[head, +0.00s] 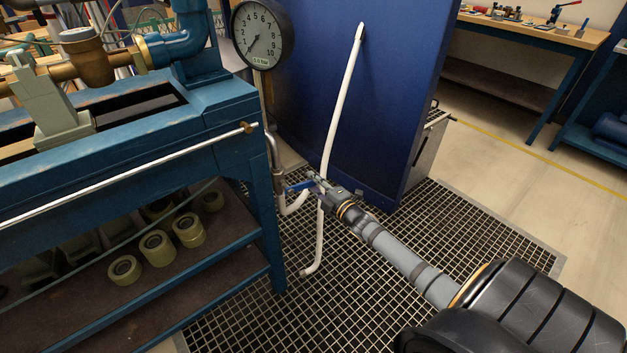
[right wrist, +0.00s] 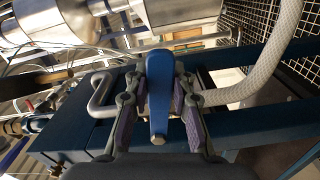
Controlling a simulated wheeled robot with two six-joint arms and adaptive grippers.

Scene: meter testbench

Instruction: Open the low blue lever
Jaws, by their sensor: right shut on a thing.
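The low blue lever (head: 299,186) sits on a pipe beside the right leg of the blue bench, above the floor grating. My right gripper (head: 316,184) reaches it from the right in the head view and is shut on it. In the right wrist view the blue lever (right wrist: 160,95) stands between the two fingers of my right gripper (right wrist: 158,110), which lie along both its sides. The valve body under the lever is mostly hidden. My left gripper is not in view.
A white hose (head: 341,100) runs down the blue panel (head: 390,90) close to my right gripper. A round gauge (head: 262,34) stands above. The blue bench (head: 262,150) is at the left, with several rollers on its lower shelf. Metal grating (head: 400,255) covers the floor.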

